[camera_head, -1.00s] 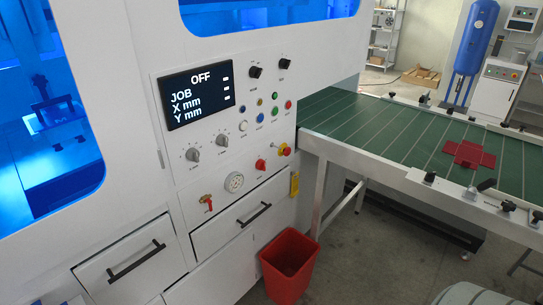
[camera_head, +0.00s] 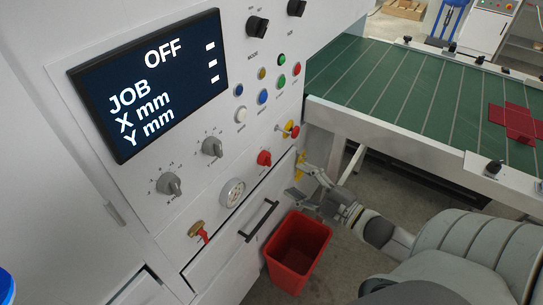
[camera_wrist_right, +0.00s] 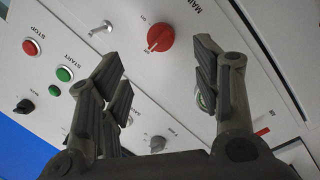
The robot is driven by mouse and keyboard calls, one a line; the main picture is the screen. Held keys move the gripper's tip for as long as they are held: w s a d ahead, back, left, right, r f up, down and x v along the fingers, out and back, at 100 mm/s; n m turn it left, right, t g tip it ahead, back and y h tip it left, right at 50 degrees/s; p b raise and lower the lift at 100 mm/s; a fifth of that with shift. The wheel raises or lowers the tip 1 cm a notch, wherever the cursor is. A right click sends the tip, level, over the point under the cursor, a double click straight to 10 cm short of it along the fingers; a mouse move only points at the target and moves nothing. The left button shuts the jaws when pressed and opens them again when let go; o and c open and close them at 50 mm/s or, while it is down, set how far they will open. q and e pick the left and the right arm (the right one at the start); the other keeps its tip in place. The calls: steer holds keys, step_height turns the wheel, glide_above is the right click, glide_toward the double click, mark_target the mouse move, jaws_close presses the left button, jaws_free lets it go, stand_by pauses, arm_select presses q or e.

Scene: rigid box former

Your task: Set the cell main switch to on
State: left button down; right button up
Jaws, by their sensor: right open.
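The main switch is a red rotary knob (camera_head: 264,158) low on the white machine panel. It also shows as a red knob (camera_wrist_right: 160,37) beside a "MAIN" label in the right wrist view. A pale mark on it points to the lower-left label, too small to read surely. The display (camera_head: 150,80) reads OFF. My right gripper (camera_head: 300,182) is open and empty, just right of and below the knob in the head view. In the right wrist view the knob lies beyond the gap between its fingertips (camera_wrist_right: 158,62), apart from them. My left gripper is not in view.
A red and yellow stop button (camera_head: 291,129) sits above the knob, a gauge (camera_head: 232,193) below left. A drawer handle (camera_head: 259,221) and a red bin (camera_head: 297,250) are below. The green conveyor table (camera_head: 400,90) stands right.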

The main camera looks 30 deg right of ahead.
mark_target(266, 159)
steer(key=x, duration=0.9)
steer(key=shift+w+p, duration=0.4)
steer(key=shift+a, duration=0.15)
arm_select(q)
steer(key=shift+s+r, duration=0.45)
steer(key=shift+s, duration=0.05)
arm_select(e)
steer(key=c, duration=1)
